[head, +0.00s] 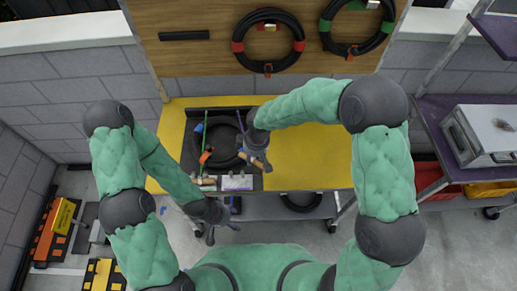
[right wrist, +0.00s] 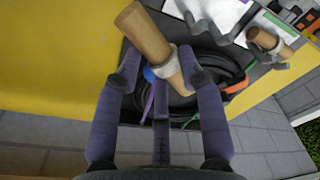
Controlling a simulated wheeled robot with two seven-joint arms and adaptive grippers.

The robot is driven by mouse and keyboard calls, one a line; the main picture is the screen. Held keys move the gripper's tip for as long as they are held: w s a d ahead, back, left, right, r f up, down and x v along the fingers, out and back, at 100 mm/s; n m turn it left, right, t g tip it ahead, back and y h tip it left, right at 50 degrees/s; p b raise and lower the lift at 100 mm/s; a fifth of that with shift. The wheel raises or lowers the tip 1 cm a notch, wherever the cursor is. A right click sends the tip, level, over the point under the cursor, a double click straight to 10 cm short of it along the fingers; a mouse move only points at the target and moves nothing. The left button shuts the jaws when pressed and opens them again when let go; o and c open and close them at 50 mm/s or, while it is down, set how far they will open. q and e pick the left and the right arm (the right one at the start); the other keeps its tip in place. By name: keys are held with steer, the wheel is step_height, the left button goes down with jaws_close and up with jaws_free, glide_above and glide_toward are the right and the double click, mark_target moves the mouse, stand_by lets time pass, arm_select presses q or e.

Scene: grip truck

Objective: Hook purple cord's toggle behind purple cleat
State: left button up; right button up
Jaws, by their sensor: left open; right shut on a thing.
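My right gripper (right wrist: 163,82) is shut on a wooden toggle (right wrist: 146,34) with a pale collar, held tilted above the black tray. In the head view the right gripper (head: 256,148) is over the tray's right side, with the toggle (head: 262,164) just below it. A thin purple cord (head: 241,124) runs up at the tray's right. In the right wrist view a grey hooked cleat (right wrist: 207,30) stands beyond the held toggle, apart from it; its colour mark cannot be told. My left gripper (head: 213,218) is open and empty, in front of the bench.
The black tray (head: 258,184) lies on the yellow bench (head: 308,160) and holds a coiled black cable (head: 222,160). A green cord (head: 207,128) stands at its left. Another wooden toggle (right wrist: 264,39) sits by a white label card (head: 237,182). The bench's right side is clear.

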steer(key=s+a+n+p, duration=0.5)
steer(key=n, duration=0.2)
steer(key=shift+s+a+g, duration=0.15)
steer(key=shift+a+g, duration=0.25)
steer(key=shift+w+a+p, duration=0.3)
steer(key=shift+w, duration=0.05)
steer(key=shift+f, duration=0.2)
